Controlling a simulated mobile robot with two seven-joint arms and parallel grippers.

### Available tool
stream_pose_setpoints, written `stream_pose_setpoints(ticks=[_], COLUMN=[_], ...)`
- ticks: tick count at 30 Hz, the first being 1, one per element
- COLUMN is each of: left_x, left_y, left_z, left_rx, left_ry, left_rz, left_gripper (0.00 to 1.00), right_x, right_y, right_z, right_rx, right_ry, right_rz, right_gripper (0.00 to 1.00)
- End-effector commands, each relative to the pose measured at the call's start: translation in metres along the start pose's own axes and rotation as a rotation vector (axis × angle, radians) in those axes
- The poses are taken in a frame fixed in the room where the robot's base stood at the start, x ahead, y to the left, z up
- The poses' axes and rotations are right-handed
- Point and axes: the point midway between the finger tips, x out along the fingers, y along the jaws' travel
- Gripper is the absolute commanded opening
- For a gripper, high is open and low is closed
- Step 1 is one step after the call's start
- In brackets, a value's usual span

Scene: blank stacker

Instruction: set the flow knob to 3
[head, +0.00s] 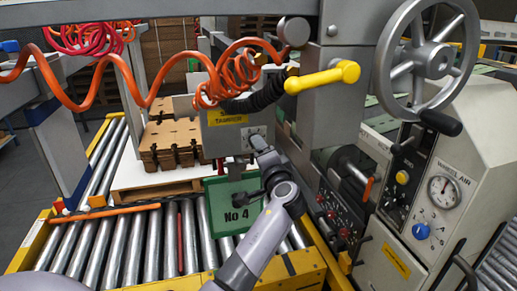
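My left gripper (258,142) is raised at the centre, its dark fingertips at a small pale dial plate (249,131) on a grey box. The plate bears small marks, and the fingertips cover part of it. I cannot tell whether they touch or hold a knob there, or whether they are open. A blue knob (421,231) with small marks around it sits low on the pale cabinet front at right, under a round gauge (444,191). Nothing touches it. My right gripper is not in view.
A yellow lever (322,78) and coiled orange hose (240,72) hang above the gripper. A large handwheel (432,60) stands at upper right. A green "No 4" board (229,205) is behind my arm. Roller conveyor (135,250) fills the lower left, with stacked brown pieces (170,143) beyond.

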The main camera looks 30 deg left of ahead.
Motion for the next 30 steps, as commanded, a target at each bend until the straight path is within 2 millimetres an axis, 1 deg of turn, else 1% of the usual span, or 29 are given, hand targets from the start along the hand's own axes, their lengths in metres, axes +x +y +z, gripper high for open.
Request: stream_pose_setpoints(ticks=[3, 8, 25, 26, 28, 29, 30], left_x=[-0.016, -0.028, -0.029, -0.029, -0.032, -0.034, -0.037], left_y=[0.001, 0.0, 0.0, 0.002, 0.013, 0.021, 0.033], left_z=[0.0, 0.0, 0.001, 0.002, 0.006, 0.009, 0.014], left_rx=[-0.001, 0.0, 0.0, 0.0, -0.004, -0.007, -0.013], left_ry=[0.001, -0.001, 0.001, 0.003, 0.018, 0.028, 0.045], left_rz=[0.0, -0.001, 0.002, 0.007, 0.036, 0.056, 0.092], left_gripper=[0.65, 0.65, 0.65, 0.65, 0.65, 0.65, 0.65], right_x=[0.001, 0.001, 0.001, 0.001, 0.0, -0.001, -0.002], right_y=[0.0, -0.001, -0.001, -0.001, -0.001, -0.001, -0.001], right_z=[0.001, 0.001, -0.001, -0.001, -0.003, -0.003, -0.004], right_rx=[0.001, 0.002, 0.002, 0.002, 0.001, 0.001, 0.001], right_ry=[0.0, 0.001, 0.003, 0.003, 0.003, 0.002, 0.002], right_rz=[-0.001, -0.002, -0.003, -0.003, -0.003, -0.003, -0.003], right_gripper=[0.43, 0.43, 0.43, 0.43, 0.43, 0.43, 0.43])
